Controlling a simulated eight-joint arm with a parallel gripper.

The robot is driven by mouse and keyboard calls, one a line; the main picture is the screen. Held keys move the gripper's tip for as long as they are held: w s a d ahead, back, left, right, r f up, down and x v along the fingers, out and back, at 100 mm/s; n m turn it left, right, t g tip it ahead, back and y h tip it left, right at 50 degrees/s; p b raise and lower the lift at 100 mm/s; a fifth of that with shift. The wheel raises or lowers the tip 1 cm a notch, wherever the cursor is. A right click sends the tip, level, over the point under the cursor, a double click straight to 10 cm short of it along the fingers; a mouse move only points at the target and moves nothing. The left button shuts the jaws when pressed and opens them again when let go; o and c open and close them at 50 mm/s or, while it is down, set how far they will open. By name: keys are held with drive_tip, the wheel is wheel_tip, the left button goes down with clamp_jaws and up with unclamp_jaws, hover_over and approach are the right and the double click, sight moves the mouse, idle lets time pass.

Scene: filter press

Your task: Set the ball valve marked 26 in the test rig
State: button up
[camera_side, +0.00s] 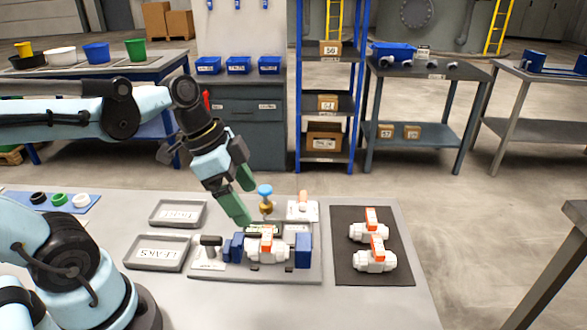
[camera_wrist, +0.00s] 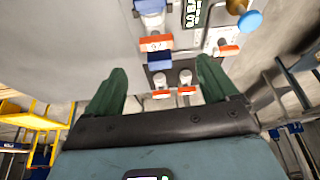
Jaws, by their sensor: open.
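The test rig (camera_side: 215,272) is a grey plate with blue clamp blocks at the centre of the bench. A white ball valve (camera_side: 267,246) with an orange handle sits between the blocks; in the wrist view its orange handle (camera_wrist: 155,42) shows a mark too small to read. Two similar valves, one farther (camera_side: 368,231) and one nearer (camera_side: 375,259), lie on a dark mat at the right. I cannot tell which carries 26. My gripper (camera_side: 243,195) is open and empty, tilted, above the rig's back left. Its green fingers also show in the wrist view (camera_wrist: 160,80).
A blue knob on a brass stem (camera_side: 265,191) stands behind the rig, near the fingers. A white block with an orange lever (camera_side: 303,208) is right of it. A black-handled toggle clamp (camera_side: 210,246) stands left. Two grey trays (camera_side: 178,213) (camera_side: 158,253) lie left of the rig.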

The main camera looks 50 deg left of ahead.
drive_tip(key=n+t+y, duration=0.1)
drive_tip(key=n, duration=0.1)
drive_tip(key=w+a+n+t+y, duration=0.1)
drive_tip(key=n, duration=0.2)
drive_tip(key=w+n+t, duration=0.1)
drive_tip(key=n, duration=0.2)
drive_tip(key=shift+a+f+t+y, duration=0.1)
drive_tip(key=shift+a+t+y, duration=0.1)
drive_tip(key=shift+t+y, duration=0.2)
idle(0.7)
